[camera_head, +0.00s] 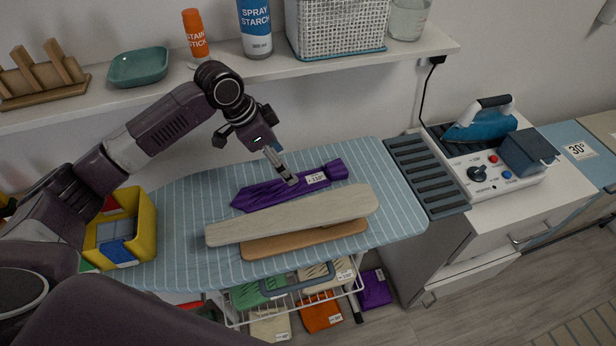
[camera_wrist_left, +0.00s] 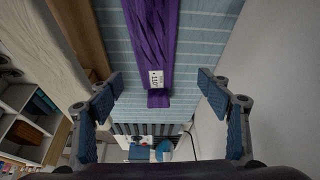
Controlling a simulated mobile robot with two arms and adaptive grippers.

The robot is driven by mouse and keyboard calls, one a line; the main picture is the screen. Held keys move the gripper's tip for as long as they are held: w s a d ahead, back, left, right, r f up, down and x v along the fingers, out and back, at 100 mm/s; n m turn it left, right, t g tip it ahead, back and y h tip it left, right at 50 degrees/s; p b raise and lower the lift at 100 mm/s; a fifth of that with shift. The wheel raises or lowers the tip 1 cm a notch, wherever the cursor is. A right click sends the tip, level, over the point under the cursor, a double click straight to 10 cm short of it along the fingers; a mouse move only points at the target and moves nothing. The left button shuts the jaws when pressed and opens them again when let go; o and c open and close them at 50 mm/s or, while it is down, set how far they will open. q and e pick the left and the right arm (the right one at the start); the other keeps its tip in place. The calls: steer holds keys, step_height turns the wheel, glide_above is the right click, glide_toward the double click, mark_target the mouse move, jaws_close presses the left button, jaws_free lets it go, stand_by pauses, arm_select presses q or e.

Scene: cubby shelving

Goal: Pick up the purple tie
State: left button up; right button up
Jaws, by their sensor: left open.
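The purple tie (camera_head: 262,194) lies on the striped ironing board (camera_head: 391,198), behind two wooden boards, with a white tag near its right end. My left gripper (camera_head: 284,172) is above the tie near its tag. In the left wrist view the tie (camera_wrist_left: 153,38) runs down the upper middle, with its tagged end between the fingers of my left gripper (camera_wrist_left: 158,98). The fingers are wide open, with nothing between them held. My right gripper is not in view.
A pale wooden board (camera_head: 290,216) and a brown one (camera_head: 305,240) lie just in front of the tie. A yellow bin (camera_head: 148,226) stands at the left. A shelf (camera_head: 285,68) runs behind; an iron (camera_head: 482,122) sits at the right.

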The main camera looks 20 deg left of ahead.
mark_target(299, 184)
arm_select(q)
steer(key=shift+f, duration=0.35)
steer(key=shift+d+f, duration=0.1)
steer(key=shift+f, duration=0.2)
steer(key=x, duration=0.1)
steer(key=p+x, duration=0.1)
steer(key=x, duration=0.1)
steer(key=p+x, duration=0.1)
steer(key=x, duration=0.1)
steer(key=shift+s+d+f, duration=0.2)
steer(key=shift+d, duration=0.2)
steer(key=shift+f, duration=0.2)
steer(key=shift+c, duration=0.4)
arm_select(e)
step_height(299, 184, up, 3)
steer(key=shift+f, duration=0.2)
arm_select(q)
steer(key=c, duration=1.2)
steer(key=shift+o, duration=0.2)
steer(key=shift+d, duration=0.1)
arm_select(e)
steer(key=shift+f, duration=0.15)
